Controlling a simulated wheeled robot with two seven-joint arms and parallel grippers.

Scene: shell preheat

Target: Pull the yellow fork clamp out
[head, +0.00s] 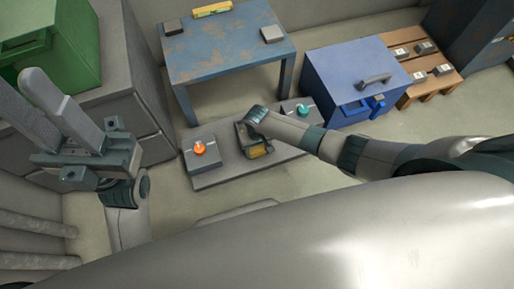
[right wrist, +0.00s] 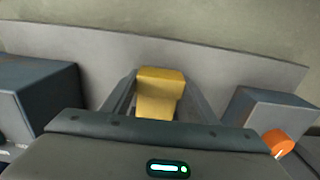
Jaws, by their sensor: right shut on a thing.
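The yellow fork clamp (head: 259,152) is on the low grey plate in the middle of the head view, partly hidden by my right arm and hand. In the right wrist view the yellow piece (right wrist: 159,92) sits between the two fingers of my right gripper (right wrist: 160,86), which is shut on it. In the head view my right gripper (head: 255,146) is low over the plate, between two grey blocks. My left gripper (head: 22,82) is raised at the left, open and empty.
A grey block with an orange knob (head: 199,147) is left of the clamp. A block with a teal knob (head: 303,110) is right. A blue table (head: 225,50) stands behind, a blue chest (head: 355,75) at right, and a green box (head: 50,45) at upper left.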

